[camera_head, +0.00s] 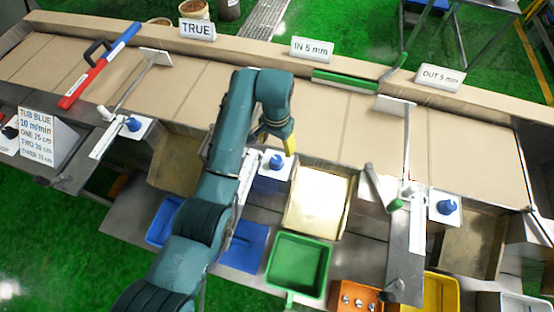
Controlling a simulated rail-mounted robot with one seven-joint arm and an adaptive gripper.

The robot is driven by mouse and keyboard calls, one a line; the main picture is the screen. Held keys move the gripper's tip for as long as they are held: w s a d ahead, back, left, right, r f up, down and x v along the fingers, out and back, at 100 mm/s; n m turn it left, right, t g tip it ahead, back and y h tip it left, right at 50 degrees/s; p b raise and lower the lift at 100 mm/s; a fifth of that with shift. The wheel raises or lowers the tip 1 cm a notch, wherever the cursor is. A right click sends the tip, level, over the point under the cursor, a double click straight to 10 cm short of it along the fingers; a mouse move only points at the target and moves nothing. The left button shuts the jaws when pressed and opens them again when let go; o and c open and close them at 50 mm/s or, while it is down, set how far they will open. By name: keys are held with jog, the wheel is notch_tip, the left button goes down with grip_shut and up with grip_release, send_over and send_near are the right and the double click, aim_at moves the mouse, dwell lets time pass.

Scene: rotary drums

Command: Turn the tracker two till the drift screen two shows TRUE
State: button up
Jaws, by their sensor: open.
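Three blue knobs on white boxes stand along the near edge of the belt: left (133,124), middle (277,162) and right (447,206). No numbers show on them; the middle one seems to be tracker two. The middle screen (312,48), seemingly drift screen two, reads "IN 5 mm". The left screen (198,30) reads "TRUE" and the right screen (440,78) "OUT 5 mm". My gripper (290,146) hangs just beyond and right of the middle knob. One yellow fingertip shows; the other is hidden. It appears apart from the knob and holds nothing visible.
A tan belt (340,128) runs across behind the knobs. A green tub (298,262) and an orange tub (355,294) stand in front. A sign (38,137) reads "TUB BLUE".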

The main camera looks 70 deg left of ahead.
aim_at(277, 159)
notch_tip(277, 159, down, 10)
jog(key=shift+f, duration=0.2)
jog(key=shift+c, duration=0.3)
jog(key=c, duration=1.1)
